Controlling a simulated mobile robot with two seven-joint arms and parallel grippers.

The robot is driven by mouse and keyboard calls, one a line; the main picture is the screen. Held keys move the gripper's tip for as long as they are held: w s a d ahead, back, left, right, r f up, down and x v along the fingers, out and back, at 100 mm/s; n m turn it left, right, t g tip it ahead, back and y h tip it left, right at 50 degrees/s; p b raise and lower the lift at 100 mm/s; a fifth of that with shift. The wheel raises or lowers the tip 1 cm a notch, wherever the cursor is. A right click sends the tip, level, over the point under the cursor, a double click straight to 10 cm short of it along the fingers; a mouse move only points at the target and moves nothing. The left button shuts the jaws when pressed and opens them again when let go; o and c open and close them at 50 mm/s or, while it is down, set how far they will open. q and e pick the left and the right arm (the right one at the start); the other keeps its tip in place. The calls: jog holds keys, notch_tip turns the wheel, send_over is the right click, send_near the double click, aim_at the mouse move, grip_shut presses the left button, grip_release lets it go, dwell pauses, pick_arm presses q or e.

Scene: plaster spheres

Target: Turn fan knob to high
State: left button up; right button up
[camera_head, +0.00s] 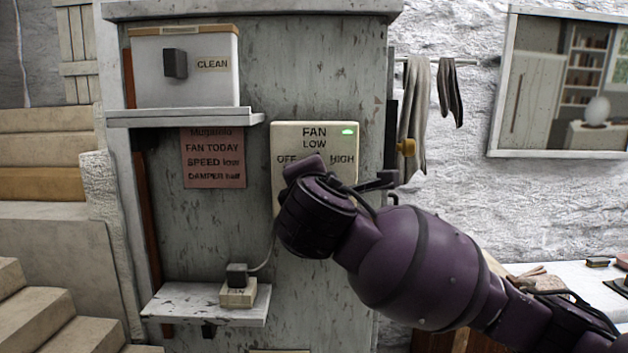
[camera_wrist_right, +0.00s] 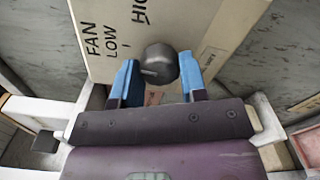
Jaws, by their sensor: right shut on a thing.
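The fan panel (camera_head: 285,135) is a cream plate on the grey board, marked FAN, OFF, LOW and HIGH, with a green light at its top right. In the right wrist view its dark round knob (camera_wrist_right: 160,60) sits between the blue fingertips of my right gripper (camera_wrist_right: 158,76), which is shut on it. A pale line shows on the knob's lower left; I cannot tell exactly which mark it points to. In the head view my own wrist hides the knob and fingers. My left gripper is in neither view.
A shelf (camera_head: 185,117) with a box marked CLEAN (camera_head: 205,85) is at upper left. A pink note (camera_head: 213,158) hangs below it. A small shelf (camera_head: 165,305) holds a plug device (camera_head: 238,290). Cloths (camera_head: 415,110) hang right of the board.

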jog(key=m+p, duration=0.1)
jog(key=m, duration=0.9)
jog(key=shift+m, duration=0.4)
dwell(0.4)
jog(key=o, duration=0.9)
jog(key=shift+s, duration=0.1)
jog(key=s+b, duration=0.1)
jog(key=s, duration=0.9)
jog(key=shift+s, duration=0.35)
